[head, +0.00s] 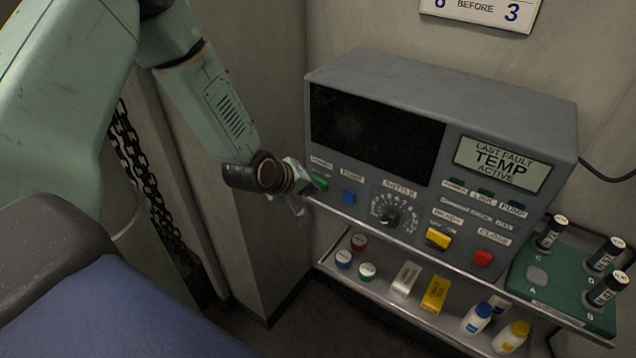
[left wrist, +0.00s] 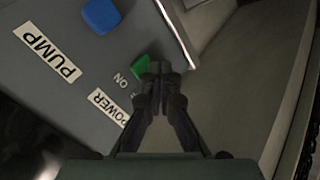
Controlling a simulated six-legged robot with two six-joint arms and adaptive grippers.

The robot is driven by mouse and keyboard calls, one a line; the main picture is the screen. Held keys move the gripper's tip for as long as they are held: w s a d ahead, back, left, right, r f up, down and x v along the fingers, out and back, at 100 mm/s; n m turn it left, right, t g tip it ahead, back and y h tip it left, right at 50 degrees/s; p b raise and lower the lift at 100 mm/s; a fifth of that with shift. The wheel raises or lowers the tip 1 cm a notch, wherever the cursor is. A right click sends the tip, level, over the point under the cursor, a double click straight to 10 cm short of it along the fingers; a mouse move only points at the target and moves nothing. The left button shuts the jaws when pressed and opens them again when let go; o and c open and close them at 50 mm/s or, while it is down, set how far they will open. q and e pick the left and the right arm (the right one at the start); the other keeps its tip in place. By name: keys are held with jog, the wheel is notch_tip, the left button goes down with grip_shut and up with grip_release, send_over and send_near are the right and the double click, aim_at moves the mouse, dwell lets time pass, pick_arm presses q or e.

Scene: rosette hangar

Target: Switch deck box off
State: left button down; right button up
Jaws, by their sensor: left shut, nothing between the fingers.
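The deck box (head: 450,95) is a grey console with a dark, blank screen (head: 375,133) and a small display reading "LAST FAULT TEMP ACTIVE" (head: 500,165). Its green power switch (head: 320,183) is at the lower left of the front, partly hidden by my left gripper (head: 305,190). In the left wrist view the green switch (left wrist: 140,66) sits by the printed words POWER and ON. My left gripper (left wrist: 160,70) is shut and empty, its tips right beside the switch; I cannot tell whether they touch it. My right gripper is not in view.
A blue pump switch (head: 348,197), nozzle dial (head: 389,217), yellow switch (head: 438,238) and red switch (head: 483,258) lie along the front. The shelf below (head: 385,298) holds caps, blocks and bottles. A green tray (head: 545,293) with black cylinders stands at right. A wall is close on the left.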

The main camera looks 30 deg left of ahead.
pick_arm(q)
jog(key=shift+s, duration=0.1)
jog(key=shift+s+d, duration=0.1)
jog(key=shift+s, duration=0.3)
jog(key=shift+s, duration=0.1)
jog(key=s+p, duration=0.3)
jog(key=s, duration=0.1)
jog(key=shift+s+d, duration=0.15)
jog(key=shift+s, duration=0.25)
dwell(0.4)
